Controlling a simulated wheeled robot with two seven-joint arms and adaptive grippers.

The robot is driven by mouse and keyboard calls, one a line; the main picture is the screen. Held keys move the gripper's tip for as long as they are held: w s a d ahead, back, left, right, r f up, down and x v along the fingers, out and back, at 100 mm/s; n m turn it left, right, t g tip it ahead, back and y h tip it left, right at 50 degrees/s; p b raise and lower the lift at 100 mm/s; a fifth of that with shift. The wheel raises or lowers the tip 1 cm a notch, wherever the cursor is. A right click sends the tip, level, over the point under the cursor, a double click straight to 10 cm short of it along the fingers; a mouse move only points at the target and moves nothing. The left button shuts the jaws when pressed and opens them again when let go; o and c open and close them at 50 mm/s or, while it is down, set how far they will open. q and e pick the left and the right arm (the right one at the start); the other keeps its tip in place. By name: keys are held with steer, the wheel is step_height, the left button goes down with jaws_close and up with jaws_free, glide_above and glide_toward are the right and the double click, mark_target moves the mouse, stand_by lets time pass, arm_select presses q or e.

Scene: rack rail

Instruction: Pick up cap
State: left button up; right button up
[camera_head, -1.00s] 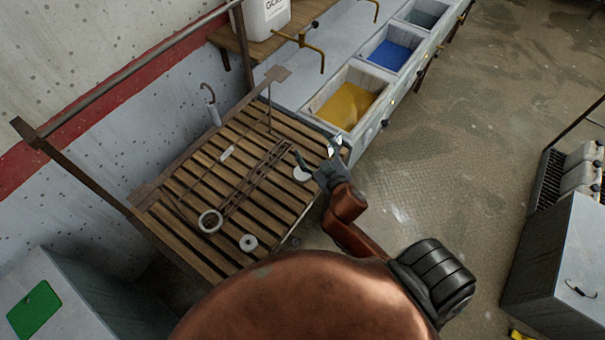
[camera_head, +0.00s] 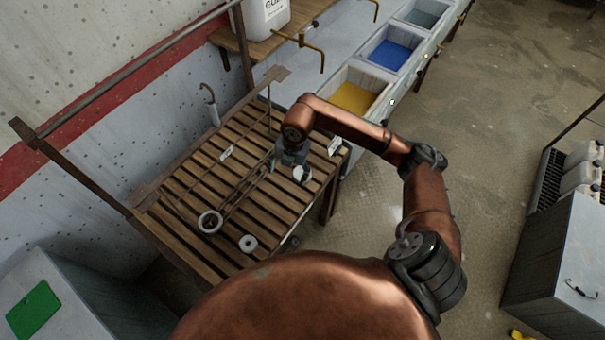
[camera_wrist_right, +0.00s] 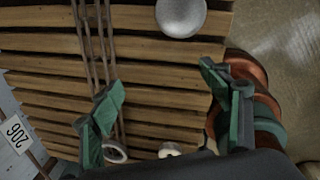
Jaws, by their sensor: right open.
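A pale, round, domed piece that looks like the cap (camera_head: 302,176) lies on the slatted wooden table (camera_head: 190,252), near its right edge. It also shows at the top of the right wrist view (camera_wrist_right: 181,17), beyond my fingertips and cut by the frame edge. My right gripper (camera_head: 283,168) points down over the table, just left of this piece in the head view, and partly covers it. In the right wrist view its green-padded fingers (camera_wrist_right: 160,88) stand wide apart, with only bare slats between them. My left gripper is in no view.
A grey ring (camera_head: 210,222) and a small white ring (camera_head: 248,243) lie toward the table's near end. A post stands at the table's far side. Yellow and blue bins (camera_head: 388,55) lie beyond.

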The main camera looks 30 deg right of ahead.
steer(key=m+h, duration=0.1)
steer(key=h, duration=0.1)
glide_toward(302, 171)
steer(key=shift+s+a+f, duration=0.35)
steer(key=shift+a+f, duration=0.1)
steer(key=shift+a, duration=0.1)
steer(key=shift+d+f+h, duration=0.3)
steer(key=shift+d+f, duration=0.1)
steer(key=shift+f, duration=0.3)
steer(key=shift+w+d+f, duration=0.1)
steer(key=shift+w+f, duration=0.15)
steer(key=shift+f, duration=1.3)
steer(key=shift+w+d+f, duration=0.1)
steer(key=shift+w+f, duration=0.1)
steer(key=shift+f, duration=1.35)
steer(key=shift+c, duration=0.6)
steer(key=c, duration=1.1)
